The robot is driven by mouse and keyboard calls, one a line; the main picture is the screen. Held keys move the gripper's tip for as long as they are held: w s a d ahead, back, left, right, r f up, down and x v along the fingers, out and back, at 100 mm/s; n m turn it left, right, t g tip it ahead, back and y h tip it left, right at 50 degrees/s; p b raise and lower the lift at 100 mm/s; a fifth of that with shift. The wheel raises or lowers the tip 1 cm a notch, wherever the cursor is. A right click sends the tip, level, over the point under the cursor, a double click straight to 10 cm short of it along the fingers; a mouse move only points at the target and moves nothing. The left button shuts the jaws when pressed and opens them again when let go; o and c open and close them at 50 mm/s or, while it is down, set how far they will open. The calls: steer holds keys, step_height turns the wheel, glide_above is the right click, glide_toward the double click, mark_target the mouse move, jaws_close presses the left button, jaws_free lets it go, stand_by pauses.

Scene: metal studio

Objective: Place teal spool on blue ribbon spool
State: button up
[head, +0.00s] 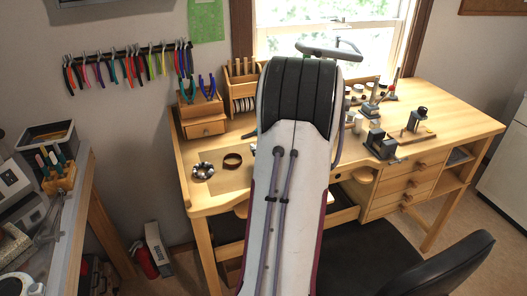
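I cannot make out a teal spool or a blue ribbon spool in the head view. My own white and black arm fills the middle of the picture and hides much of the workbench (459,125) behind it. My gripper is not visible, so I cannot see its fingers or anything in it. A small round dark and pale thing (203,171) lies on the bench's left front part; I cannot tell what it is. A brown ring-shaped thing (232,161) lies just right of it.
A small wooden drawer box (207,128) and a wooden rack (243,90) stand at the bench's back left. Small tools and a grey vise-like block (380,145) stand on its right half. A black chair (440,270) is in front. The bench's far right top looks clear.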

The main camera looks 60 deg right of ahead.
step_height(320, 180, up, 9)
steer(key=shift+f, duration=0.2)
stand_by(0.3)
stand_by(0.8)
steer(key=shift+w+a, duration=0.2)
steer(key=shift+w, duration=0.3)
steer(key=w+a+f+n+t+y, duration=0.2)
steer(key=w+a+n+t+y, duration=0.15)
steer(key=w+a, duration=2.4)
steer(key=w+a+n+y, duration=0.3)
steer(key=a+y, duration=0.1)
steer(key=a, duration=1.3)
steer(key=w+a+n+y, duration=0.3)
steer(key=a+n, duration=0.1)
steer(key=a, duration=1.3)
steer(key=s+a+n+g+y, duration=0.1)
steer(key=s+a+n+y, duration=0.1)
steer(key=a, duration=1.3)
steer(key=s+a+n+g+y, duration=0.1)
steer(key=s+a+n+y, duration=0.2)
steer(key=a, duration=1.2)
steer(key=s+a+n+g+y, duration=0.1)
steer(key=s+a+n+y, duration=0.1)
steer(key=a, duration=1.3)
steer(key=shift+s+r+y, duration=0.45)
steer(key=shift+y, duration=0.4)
